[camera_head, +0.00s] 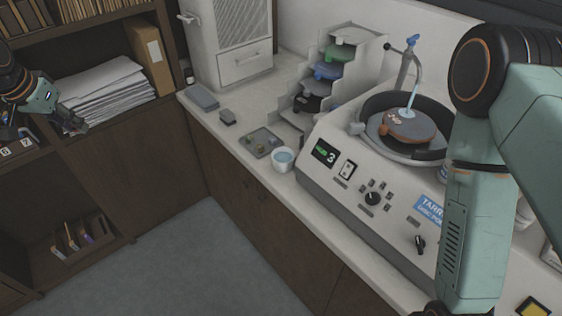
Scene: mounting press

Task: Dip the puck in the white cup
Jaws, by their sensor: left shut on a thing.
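The white cup (283,160) stands upright on the counter near its front edge, left of the grinding machine, with pale blue liquid in it. My left gripper (76,125) is at the far left, in front of the shelves, well away from the cup. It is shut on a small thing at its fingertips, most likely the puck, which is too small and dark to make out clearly. My right arm crosses the right side of the view; its gripper is not in view.
A tray (248,151) with small round items lies left of the cup. The grinding machine (327,195) with its reddish disc (408,128) stands to the right. A stepped rack (345,38) of coloured discs and a white cabinet (235,40) stand behind. The floor (205,260) is clear.

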